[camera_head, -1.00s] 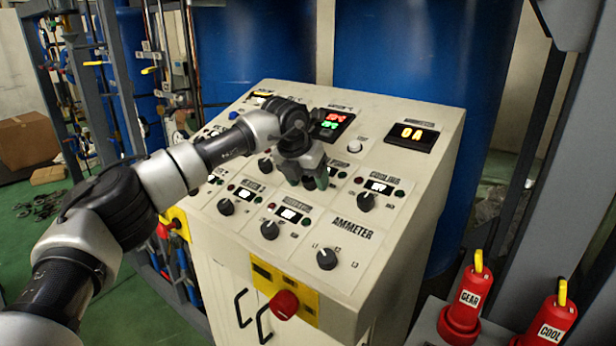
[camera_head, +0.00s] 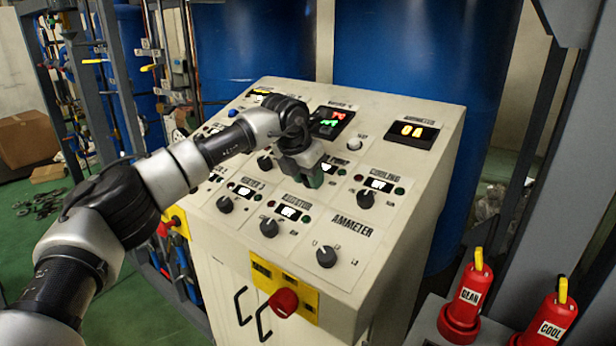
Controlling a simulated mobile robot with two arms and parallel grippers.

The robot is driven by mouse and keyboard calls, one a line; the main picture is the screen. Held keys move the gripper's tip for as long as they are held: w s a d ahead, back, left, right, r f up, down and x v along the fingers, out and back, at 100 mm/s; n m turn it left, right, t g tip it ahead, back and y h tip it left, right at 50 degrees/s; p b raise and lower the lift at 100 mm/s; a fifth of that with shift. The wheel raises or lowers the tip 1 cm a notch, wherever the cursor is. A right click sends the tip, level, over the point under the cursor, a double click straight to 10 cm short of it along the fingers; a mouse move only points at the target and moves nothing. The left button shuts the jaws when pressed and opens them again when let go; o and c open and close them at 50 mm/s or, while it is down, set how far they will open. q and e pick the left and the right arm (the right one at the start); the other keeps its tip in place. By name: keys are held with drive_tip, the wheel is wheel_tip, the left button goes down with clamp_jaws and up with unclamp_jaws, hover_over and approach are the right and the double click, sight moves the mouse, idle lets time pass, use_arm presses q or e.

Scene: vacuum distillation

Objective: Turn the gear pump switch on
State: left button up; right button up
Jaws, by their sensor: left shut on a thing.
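The white control panel (camera_head: 395,105) has a sloped face with several black rotary knobs. My left arm reaches in from the left, and its gripper (camera_head: 312,178) is over the middle of the panel, shut on a knob that it hides. The label above that spot is mostly covered; only its end, seemingly "PUMP", shows. Close by on the right are the cooling knob (camera_head: 366,199) and its small lit display. The ejector knob (camera_head: 269,228) is below the gripper. My right gripper is not in view.
The ammeter knob (camera_head: 326,257) is at the panel's lower right. A red emergency button (camera_head: 284,302) juts from the yellow plate in front. Red plugs (camera_head: 467,300) stand at lower right. Blue tanks (camera_head: 425,55) are close behind the panel.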

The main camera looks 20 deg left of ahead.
use_arm(q)
drive_tip(key=m, duration=0.4)
drive_tip(key=shift+r+m, duration=0.1)
drive_tip(key=shift+m, duration=0.2)
drive_tip(key=shift+m+p, duration=0.4)
drive_tip(key=shift+m, duration=2.1)
drive_tip(key=shift+w, duration=0.1)
drive_tip(key=o, duration=0.9)
drive_tip(key=shift+o, duration=0.2)
